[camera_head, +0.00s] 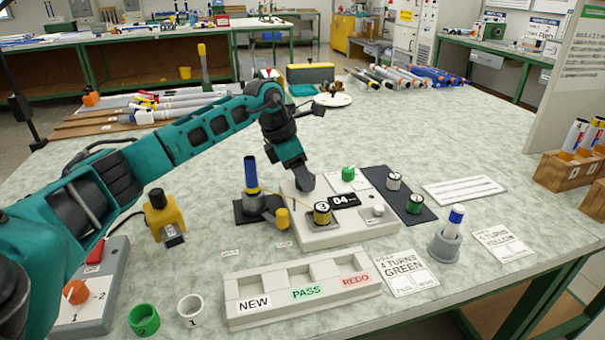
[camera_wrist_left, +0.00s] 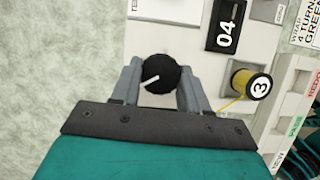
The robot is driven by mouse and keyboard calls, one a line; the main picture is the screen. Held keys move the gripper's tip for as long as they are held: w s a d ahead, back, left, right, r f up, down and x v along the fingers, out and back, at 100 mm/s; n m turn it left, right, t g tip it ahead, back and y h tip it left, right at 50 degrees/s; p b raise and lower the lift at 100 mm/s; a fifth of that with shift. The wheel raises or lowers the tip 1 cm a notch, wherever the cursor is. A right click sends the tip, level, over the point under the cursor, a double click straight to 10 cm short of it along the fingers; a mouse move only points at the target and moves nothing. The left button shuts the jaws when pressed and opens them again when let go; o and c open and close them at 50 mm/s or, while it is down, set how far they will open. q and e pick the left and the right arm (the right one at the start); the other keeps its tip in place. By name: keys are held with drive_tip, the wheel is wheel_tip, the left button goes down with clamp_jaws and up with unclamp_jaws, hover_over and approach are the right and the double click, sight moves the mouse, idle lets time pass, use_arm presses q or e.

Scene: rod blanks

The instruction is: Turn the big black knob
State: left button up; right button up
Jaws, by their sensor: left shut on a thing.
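The big black knob (camera_wrist_left: 165,68) is round, with a white pointer line slanting toward the lower left in the left wrist view. It sits on the white winding unit (camera_head: 350,237), next to the display (camera_head: 344,200) reading 04. My left gripper (camera_wrist_left: 160,84) has one grey finger on each side of the knob and is shut on it. In the head view my left gripper (camera_head: 304,182) comes down on the unit's left rear part and hides the knob. My right gripper is not in view.
A spool marked 3 (camera_head: 322,213) with yellow wire is on the unit's front. A rod in a dark stand (camera_head: 252,180) stands close left of the gripper. A NEW/PASS/REDO tray (camera_head: 303,309) is in front.

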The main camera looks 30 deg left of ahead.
use_arm(q)
drive_tip(key=c, duration=0.4)
drive_tip(key=shift+r+n+p, duration=0.25)
drive_tip(key=shift+n+p, duration=0.45)
drive_tip(key=shift+p, duration=0.15)
drive_tip(key=shift+s+n+t+y+p, duration=0.1)
drive_tip(key=shift+n+t+y+p, duration=0.25)
drive_tip(key=shift+n+p, duration=0.35)
drive_tip(key=shift+d+f+n+y, duration=0.1)
drive_tip(key=shift+f+n+y, duration=0.15)
drive_tip(key=shift+n, duration=0.45)
drive_tip(key=o, duration=1.1)
drive_tip(key=shift+c, duration=0.2)
drive_tip(key=p+v, duration=0.2)
drive_tip(key=v, duration=1.1)
